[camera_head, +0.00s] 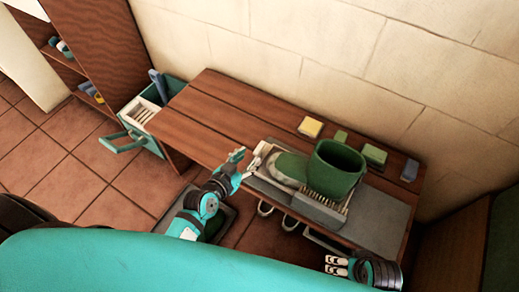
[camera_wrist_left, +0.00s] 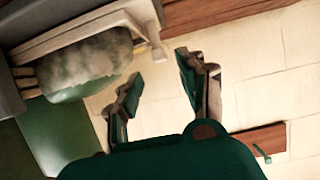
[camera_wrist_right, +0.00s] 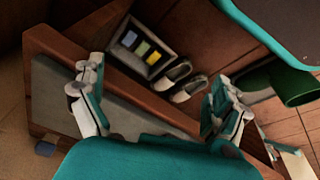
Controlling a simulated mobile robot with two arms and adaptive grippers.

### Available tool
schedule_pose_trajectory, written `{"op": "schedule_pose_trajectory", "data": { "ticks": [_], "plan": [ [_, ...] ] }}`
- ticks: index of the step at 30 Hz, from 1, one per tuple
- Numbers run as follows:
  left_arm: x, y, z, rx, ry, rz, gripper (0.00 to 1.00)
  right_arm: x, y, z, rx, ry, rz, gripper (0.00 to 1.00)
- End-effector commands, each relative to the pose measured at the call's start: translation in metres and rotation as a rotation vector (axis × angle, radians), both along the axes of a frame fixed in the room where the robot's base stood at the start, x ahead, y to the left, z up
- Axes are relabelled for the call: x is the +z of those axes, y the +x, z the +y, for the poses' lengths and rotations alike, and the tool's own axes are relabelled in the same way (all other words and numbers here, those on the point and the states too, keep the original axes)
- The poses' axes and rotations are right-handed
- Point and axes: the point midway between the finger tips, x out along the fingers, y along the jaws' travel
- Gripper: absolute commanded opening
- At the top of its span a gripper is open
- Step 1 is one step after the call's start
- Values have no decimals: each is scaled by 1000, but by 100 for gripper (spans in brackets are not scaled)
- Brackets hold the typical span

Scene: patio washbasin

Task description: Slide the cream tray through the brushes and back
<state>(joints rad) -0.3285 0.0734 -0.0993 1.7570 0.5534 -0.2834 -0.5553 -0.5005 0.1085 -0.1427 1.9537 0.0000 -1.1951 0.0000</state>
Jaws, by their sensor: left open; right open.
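The cream tray (camera_head: 262,152) shows at the left end of the brush unit on the table; much of it is hidden. In the left wrist view its pale edge and end bar (camera_wrist_left: 148,32) lie at the upper left. My left gripper (camera_head: 240,162) is open and empty, just left of the tray's end; contact cannot be told. My right gripper (camera_head: 338,266) is open and empty at the table's front side.
Yellow (camera_head: 311,127) and green (camera_head: 374,155) blocks lie behind. White shoes (camera_wrist_right: 188,88) sit low. The table's left part is clear.

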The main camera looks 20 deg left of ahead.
Motion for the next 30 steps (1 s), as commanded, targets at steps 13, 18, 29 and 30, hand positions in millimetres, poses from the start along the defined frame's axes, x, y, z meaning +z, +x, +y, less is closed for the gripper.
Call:
{"op": "schedule_pose_trajectory", "data": {
  "ticks": [13, 18, 29, 30],
  "plan": [
    [-29, 65, -17, 1, 1, 0, 40, 65, -1, -2, -5, 2, -35, 100],
    [-31, 71, -19, 0, 1, 1, 40, 72, -2, -2, -7, 1, -37, 100],
    [-31, 70, -19, 0, 1, 1, 23, 72, -2, -2, -7, 1, -38, 100],
    [-31, 70, -19, 0, 1, 1, 18, 72, -2, -2, -7, 1, -38, 100]
  ]
}}
